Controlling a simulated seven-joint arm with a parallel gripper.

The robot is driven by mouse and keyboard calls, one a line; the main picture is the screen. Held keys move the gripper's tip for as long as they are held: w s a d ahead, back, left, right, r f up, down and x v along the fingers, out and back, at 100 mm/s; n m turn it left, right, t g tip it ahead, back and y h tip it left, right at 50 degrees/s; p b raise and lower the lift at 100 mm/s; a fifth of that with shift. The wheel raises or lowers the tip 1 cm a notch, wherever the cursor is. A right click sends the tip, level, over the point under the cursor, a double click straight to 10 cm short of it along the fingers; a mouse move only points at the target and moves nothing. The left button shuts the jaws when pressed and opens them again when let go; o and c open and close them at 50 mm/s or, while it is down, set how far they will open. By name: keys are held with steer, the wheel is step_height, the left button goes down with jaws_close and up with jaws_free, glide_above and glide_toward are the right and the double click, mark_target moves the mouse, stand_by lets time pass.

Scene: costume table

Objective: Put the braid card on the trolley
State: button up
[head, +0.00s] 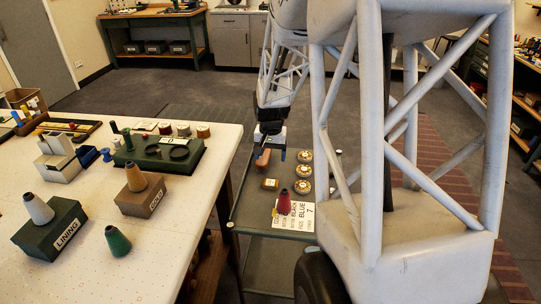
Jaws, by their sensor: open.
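The trolley (262,233) is a dark green tray-topped cart right of the white table. I cannot tell whether the orange-tan part is a finger or a separate thing.
The trolley also bears a red cone (284,202), a printed card (301,215) and several round cream-and-brown pieces (303,171). The white table (178,222) holds cones, labelled boxes and a green spool stand (190,160). My arm hides the trolley's right side.

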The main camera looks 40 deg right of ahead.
steer(key=shift+a, duration=0.1)
stand_by(0.3)
steer(key=s+a+r+n+t, duration=0.1)
steer(key=s+a+r+n, duration=0.1)
steer(key=s+a+r, duration=0.35)
steer(key=s+a+r+n, duration=0.25)
steer(key=a+r, duration=0.35)
steer(key=a, duration=0.4)
steer(key=s+a+r+n, duration=0.2)
steer(key=s+a, duration=0.4)
steer(key=s, duration=0.2)
steer(key=s+a+r+n+t, duration=0.1)
steer(key=s+a+r+n, duration=0.1)
steer(key=s+a, duration=0.4)
steer(key=s+r, duration=0.1)
steer(key=s, duration=0.2)
steer(key=shift+r+t, duration=0.15)
steer(key=shift+t, duration=0.15)
